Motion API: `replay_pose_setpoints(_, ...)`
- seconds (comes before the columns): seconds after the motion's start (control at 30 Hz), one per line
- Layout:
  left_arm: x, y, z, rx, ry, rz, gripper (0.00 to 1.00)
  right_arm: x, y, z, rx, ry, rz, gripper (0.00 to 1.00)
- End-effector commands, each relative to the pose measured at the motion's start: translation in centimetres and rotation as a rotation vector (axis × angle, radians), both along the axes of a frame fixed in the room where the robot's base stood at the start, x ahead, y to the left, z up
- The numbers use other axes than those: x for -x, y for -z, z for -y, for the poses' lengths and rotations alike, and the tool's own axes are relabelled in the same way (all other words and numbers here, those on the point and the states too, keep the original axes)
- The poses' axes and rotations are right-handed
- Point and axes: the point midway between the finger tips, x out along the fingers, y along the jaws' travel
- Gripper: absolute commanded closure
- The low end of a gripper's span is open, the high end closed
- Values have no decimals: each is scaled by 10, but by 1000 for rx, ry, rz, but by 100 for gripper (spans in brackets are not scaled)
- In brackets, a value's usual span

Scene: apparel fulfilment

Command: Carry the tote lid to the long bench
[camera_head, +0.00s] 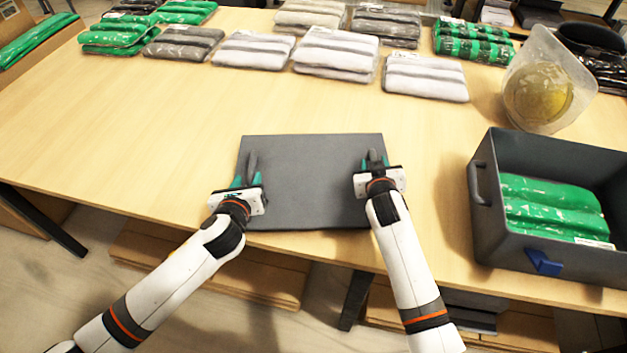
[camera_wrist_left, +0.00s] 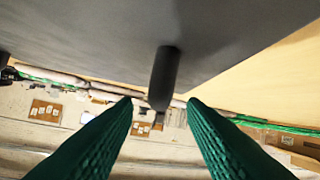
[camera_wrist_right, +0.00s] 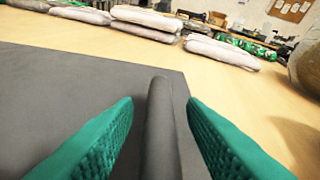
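The tote lid (camera_head: 310,180) is a flat dark grey rectangle lying on the wooden table near its front edge. It has a bar handle at each side. My left gripper (camera_head: 246,180) is open at the left handle (camera_wrist_left: 165,75); in the left wrist view the handle shows between and ahead of the fingertips, with gaps on both sides. My right gripper (camera_head: 373,163) is open over the right side; in the right wrist view the right handle (camera_wrist_right: 160,125) stands between the green fingers, with a gap on each side. The long bench cannot be identified for certain.
A grey tote (camera_head: 483,222) holding green packages stands at the right of the table (camera_head: 130,130). A clear bag with a yellowish item (camera_head: 540,92) is behind it. Several packaged garments (camera_head: 335,53) line the back. The table left of the lid is clear.

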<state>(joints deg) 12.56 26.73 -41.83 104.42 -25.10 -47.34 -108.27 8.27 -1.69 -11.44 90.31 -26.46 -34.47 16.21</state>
Motion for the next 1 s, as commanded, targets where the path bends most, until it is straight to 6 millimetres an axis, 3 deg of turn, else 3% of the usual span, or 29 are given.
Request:
replay_pose_setpoints(0.2, 38, -14, -2, 1, 2, -2, 62, 0, 0, 0, 0, 0, 0, 62)
replay_pose_setpoints(0.47, 52, -21, -4, 1, 0, 0, 62, 6, -2, -1, 0, 0, 1, 62)
replay_pose_setpoints(1.0, 51, -21, -4, 1, 0, 0, 62, 97, -39, -7, -2, 1, 0, 62)
